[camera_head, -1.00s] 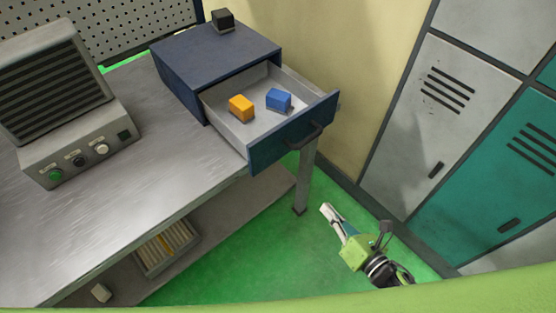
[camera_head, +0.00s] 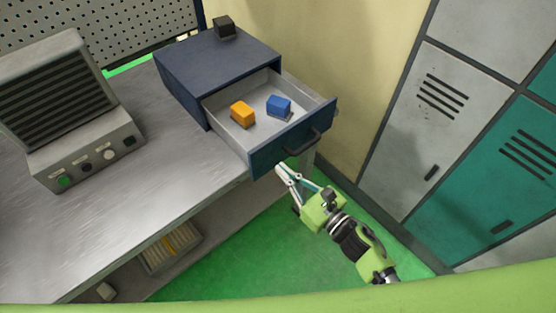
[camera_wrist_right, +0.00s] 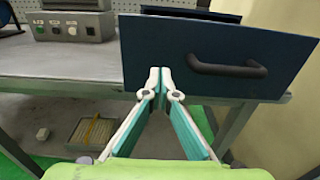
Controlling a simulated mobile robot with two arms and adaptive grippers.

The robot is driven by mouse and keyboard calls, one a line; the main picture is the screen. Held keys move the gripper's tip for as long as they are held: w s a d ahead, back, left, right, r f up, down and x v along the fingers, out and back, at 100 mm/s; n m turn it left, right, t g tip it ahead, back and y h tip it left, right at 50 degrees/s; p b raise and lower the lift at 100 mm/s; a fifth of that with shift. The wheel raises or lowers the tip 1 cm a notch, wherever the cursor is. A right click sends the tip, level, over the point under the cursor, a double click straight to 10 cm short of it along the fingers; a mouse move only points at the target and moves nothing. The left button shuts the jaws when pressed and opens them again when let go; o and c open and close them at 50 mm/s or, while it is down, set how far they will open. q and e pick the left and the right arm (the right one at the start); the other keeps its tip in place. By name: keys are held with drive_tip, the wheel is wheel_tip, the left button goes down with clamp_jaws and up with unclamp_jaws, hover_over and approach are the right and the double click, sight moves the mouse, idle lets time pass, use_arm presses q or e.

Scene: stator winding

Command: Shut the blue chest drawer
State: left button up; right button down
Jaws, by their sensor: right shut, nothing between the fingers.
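The blue chest (camera_head: 215,62) stands at the back of the metal table. Its drawer (camera_head: 292,138) is pulled out toward me, with an orange block (camera_head: 242,113) and a blue block (camera_head: 278,105) inside. The dark handle (camera_head: 302,144) is on the drawer front. My right gripper (camera_head: 281,171) is shut and empty, just in front of the lower drawer front. In the right wrist view the fingertips (camera_wrist_right: 160,70) lie before the blue drawer front (camera_wrist_right: 215,45), left of the handle (camera_wrist_right: 226,70); I cannot tell if they touch. My left gripper is not in view.
A black cube (camera_head: 223,27) sits on the chest top. A grey device with knobs (camera_head: 80,115) stands at the left of the table (camera_head: 140,190). A tray (camera_head: 172,250) lies on the lower shelf. Lockers (camera_head: 440,110) stand at the right. Green floor is clear in front.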

sight(271, 159)
drive_tip(key=shift+p+x, duration=0.3)
drive_tip(key=shift+x, duration=1.1)
drive_tip(key=shift+w, duration=0.1)
